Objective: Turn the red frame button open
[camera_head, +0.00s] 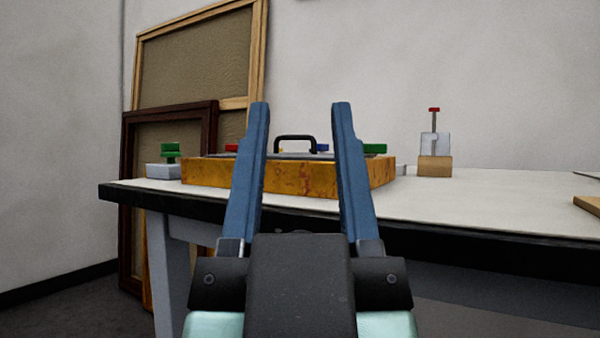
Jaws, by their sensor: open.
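A gilt frame (300,179) lies on the white table, its orange-gold side facing me. On its top, the small red button (231,148) shows at the left, just left of my gripper's left finger. A black handle (296,138) rises from the middle. My gripper (300,106) is open and empty, in front of the frame from this view. How the red button is turned is too small to tell.
The table (470,203) has free room right of the frame. A green-topped clamp (168,160) stands left of it; a red-topped device on a wooden block (435,166) stands right. Large frames (197,60) lean on the wall behind. A wooden piece (588,204) lies at the right edge.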

